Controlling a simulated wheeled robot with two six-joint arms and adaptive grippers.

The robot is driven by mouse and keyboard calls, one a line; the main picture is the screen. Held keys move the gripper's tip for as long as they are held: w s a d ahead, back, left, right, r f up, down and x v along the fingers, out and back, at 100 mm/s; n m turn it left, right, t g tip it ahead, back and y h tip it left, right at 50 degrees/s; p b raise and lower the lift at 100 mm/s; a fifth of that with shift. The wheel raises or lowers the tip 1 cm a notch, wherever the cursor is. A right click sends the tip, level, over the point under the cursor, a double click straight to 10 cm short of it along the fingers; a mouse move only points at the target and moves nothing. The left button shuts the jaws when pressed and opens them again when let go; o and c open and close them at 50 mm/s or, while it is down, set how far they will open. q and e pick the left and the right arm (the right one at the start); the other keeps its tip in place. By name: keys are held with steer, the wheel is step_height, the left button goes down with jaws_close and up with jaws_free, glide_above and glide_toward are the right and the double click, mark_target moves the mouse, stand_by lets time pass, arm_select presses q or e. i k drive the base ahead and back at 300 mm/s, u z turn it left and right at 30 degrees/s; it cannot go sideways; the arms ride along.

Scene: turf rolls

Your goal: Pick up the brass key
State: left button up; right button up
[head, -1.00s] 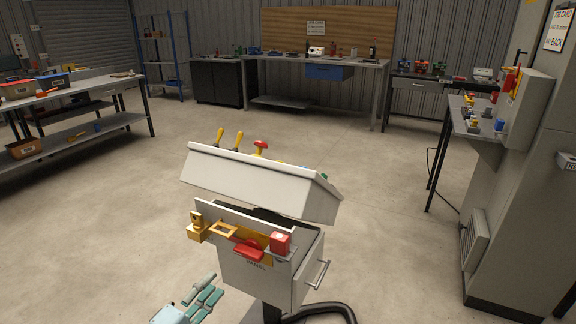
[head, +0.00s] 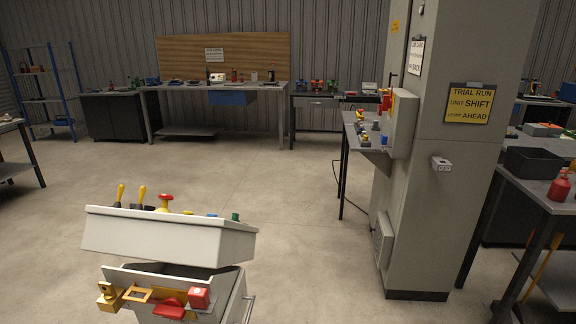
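I cannot make out a brass key in the head view. A small light grey fitting (head: 441,163) sticks out from the side of the grey pillar; its contents are too small to tell. On the front of the console (head: 165,238) hang a brass-coloured block like a padlock (head: 108,296), a yellow hasp-like frame (head: 139,295), a red handle (head: 172,309) and a red block (head: 199,298). Neither of my grippers is in view.
The grey pillar (head: 428,215) stands right of centre with a yellow "TRIAL RUN" sign (head: 469,104). A table at right holds a dark tray (head: 538,162) and a red bottle (head: 560,188). Workbenches line the back wall. Open floor (head: 310,220) lies between the console and pillar.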

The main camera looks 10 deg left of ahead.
mark_target(107, 289)
steer(key=u, duration=3)
steer(key=i, duration=0.55)
steer(key=z, duration=1.95)
